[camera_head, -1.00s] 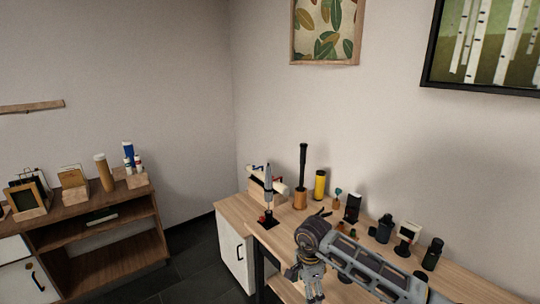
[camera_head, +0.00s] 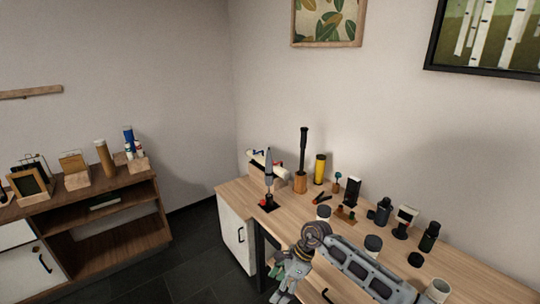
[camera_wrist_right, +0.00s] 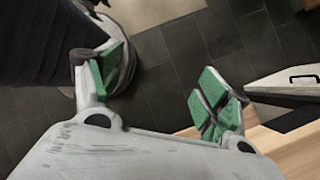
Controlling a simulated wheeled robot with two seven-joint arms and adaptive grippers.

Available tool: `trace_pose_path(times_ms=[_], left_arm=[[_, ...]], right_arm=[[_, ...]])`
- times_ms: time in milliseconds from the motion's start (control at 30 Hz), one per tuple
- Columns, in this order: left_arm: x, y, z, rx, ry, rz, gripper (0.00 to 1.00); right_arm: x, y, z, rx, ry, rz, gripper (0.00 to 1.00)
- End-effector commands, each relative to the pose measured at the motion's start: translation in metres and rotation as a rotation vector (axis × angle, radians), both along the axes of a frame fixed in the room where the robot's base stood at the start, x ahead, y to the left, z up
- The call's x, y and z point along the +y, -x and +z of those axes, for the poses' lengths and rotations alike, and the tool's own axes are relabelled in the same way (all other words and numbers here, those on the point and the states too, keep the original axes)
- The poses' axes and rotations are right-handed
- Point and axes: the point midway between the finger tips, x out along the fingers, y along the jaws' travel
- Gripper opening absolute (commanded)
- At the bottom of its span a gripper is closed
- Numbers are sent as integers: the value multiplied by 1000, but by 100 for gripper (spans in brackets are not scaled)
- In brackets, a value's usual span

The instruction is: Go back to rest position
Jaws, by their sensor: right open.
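My right arm comes in from the lower right of the head view, over the front part of the wooden table (camera_head: 235,190). Its right gripper (camera_head: 279,284) hangs beyond the table's front edge, low in the picture, and holds nothing that I can see. In the right wrist view the right gripper (camera_wrist_right: 160,90) has its green-padded fingers spread wide, with dark floor tiles between and beyond them. The left gripper is not in view.
The table bears a grey pointed upright item (camera_head: 268,170) on a black base, a tall black-and-orange stick (camera_head: 303,150), a yellow cylinder (camera_head: 320,168), and several dark-lidded jars (camera_head: 372,245). A wooden shelf (camera_head: 110,245) stands left. Dark floor lies between.

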Motion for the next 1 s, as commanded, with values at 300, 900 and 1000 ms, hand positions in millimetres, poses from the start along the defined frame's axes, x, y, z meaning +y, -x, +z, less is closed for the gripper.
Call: trace_pose_path(times_ms=[300, 900, 1000], left_arm=[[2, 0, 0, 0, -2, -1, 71], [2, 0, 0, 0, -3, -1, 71], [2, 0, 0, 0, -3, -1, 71]], right_arm=[[45, -4, -25, 309, -359, -397, 77], [4, -53, -126, 957, -845, -1372, 77], [-18, -52, -159, 1066, -898, -1561, 77]])
